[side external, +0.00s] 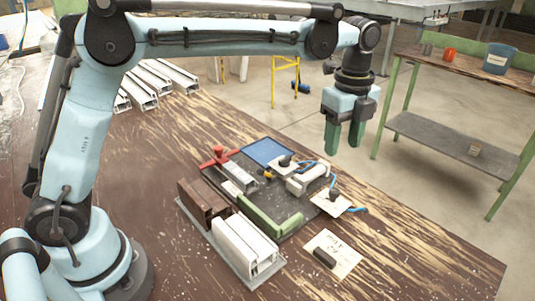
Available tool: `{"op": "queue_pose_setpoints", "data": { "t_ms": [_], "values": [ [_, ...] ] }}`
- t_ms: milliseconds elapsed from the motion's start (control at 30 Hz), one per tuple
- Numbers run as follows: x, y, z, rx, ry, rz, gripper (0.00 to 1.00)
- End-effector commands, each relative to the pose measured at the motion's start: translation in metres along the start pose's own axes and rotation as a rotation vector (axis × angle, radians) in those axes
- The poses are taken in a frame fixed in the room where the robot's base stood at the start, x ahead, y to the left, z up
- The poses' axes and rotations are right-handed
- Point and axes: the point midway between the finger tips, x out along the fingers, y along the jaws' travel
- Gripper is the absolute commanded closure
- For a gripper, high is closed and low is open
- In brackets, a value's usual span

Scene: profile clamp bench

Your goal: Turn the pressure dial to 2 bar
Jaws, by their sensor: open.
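My gripper (344,140) hangs above the far right part of the bench, its two green fingers pointing down. It is open with nothing between the fingers, and it is apart from everything on the bench. Below it, a small black knob (333,194) sits on a white plate (325,207) with a blue hose beside it. Another dark knob (285,161) sits on a white plate further back, near a grey-white cylinder (307,178). I cannot tell which of them is the pressure dial; no scale or reading is legible.
A dark fixture plate carries a red clamp (218,157), a blue tray (266,152) and a green bar (270,217). White profiles (245,243) and brown blocks (203,202) lie in front. A white card (332,255) with a black piece lies at right. The bench's right end is clear.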

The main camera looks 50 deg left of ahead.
Motion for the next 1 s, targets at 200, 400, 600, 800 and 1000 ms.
{"op": "queue_pose_setpoints", "data": {
  "t_ms": [200,400,600,800,1000],
  "values": [
    [0.012,-0.002,-0.002,0.027,0.0,0.009,0.47],
    [0.044,-0.002,-0.002,0.025,0.0,0.008,0.47],
    [0.081,-0.001,-0.002,0.024,0.0,0.007,0.47],
    [0.109,-0.001,-0.002,0.023,0.0,0.007,0.47],
    [0.121,-0.001,-0.002,0.023,0.0,0.007,0.47]
  ]
}}
